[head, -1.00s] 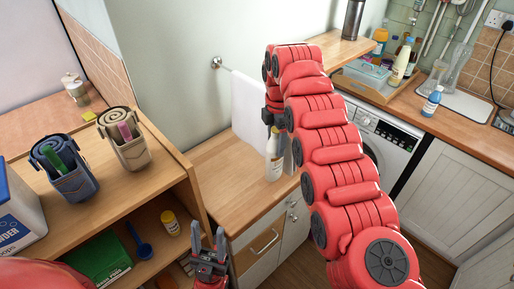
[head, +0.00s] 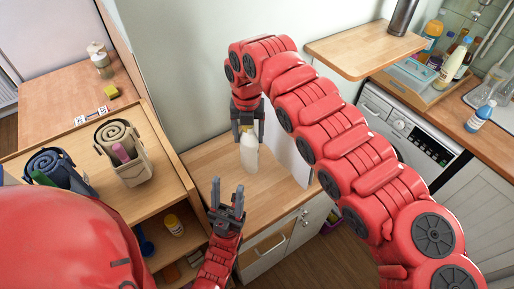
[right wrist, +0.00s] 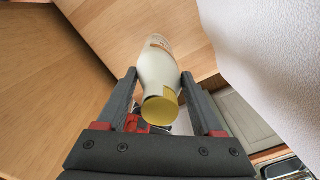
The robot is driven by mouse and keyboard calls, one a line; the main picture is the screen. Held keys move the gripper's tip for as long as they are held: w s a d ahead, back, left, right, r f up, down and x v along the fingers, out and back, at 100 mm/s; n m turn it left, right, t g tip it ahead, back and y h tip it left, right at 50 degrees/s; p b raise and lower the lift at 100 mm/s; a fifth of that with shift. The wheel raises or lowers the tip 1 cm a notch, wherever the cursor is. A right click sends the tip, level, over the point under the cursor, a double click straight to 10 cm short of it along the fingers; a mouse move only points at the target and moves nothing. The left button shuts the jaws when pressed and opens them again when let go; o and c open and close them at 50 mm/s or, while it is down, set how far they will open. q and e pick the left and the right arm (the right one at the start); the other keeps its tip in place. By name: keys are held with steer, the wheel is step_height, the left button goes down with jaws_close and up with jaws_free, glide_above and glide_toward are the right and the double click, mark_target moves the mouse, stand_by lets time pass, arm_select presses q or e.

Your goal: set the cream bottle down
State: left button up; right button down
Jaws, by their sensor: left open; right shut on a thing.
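The cream bottle (head: 249,155) is upright over the low wooden counter (head: 215,160), in the corner by the pale wall. My right gripper (head: 247,136) comes down from above and is shut on the bottle's upper part. In the right wrist view the bottle (right wrist: 156,68) sits between the two fingers, its yellow cap toward the camera. I cannot tell whether its base touches the counter. My left gripper (head: 228,198) is open and empty, pointing up in front of the counter, below the bottle in the picture.
Bare counter surrounds the bottle. A shelf unit with two rolled-towel holders (head: 124,158) stands at left. A white towel (head: 288,143) hangs behind my right arm. A wooden shelf (head: 365,50) and washing machine (head: 405,130) are at right.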

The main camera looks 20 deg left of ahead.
mark_target(249, 150)
steer(key=f, duration=0.6)
steer(key=shift+w+f, duration=0.15)
steer(key=shift+w, duration=0.1)
steer(key=shift+s+f, duration=0.15)
steer(key=shift+f, duration=0.15)
steer(key=shift+f, duration=0.2)
steer(key=shift+c, duration=0.2)
jaws_free()
steer(key=shift+r, duration=0.1)
